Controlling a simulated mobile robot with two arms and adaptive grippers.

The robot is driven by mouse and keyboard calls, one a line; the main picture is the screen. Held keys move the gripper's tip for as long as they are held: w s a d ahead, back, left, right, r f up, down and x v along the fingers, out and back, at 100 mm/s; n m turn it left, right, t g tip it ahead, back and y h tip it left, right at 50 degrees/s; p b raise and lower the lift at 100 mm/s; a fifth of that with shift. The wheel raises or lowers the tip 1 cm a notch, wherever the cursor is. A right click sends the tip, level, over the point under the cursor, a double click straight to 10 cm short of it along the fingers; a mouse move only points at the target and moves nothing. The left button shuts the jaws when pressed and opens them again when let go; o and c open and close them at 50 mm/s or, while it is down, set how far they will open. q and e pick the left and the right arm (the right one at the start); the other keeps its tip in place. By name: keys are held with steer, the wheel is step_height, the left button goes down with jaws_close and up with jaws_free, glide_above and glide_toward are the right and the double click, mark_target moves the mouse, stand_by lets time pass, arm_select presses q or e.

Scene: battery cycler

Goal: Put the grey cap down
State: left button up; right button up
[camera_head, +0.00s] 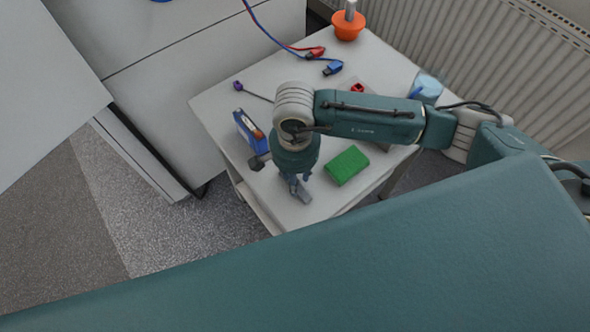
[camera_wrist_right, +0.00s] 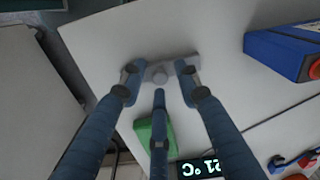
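The grey cap (camera_wrist_right: 160,76), a small pale grey piece with a round knob and side arms, shows between the fingers of my right gripper (camera_wrist_right: 160,82) in the wrist view. Its ends lie close to the two outer fingertips; the middle finger tip is just below the knob. I cannot tell whether the fingers press on it. In the head view my right gripper (camera_head: 296,184) points down at the front part of the white table (camera_head: 325,203), low over its surface, with the cap mostly hidden by the fingers. My left gripper is not in view.
A green block (camera_head: 346,165) lies right of the gripper, and a blue box (camera_head: 248,131) stands to its left. Red (camera_head: 315,53) and blue (camera_head: 333,68) cable plugs and an orange-based stand (camera_head: 348,26) are farther back. A lit display (camera_wrist_right: 200,168) shows in the wrist view.

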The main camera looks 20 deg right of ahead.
steer(key=shift+w+r, duration=0.1)
steer(key=shift+r, duration=0.3)
step_height(320, 180, up, 12)
steer(key=b, duration=0.3)
steer(key=shift+f, duration=0.25)
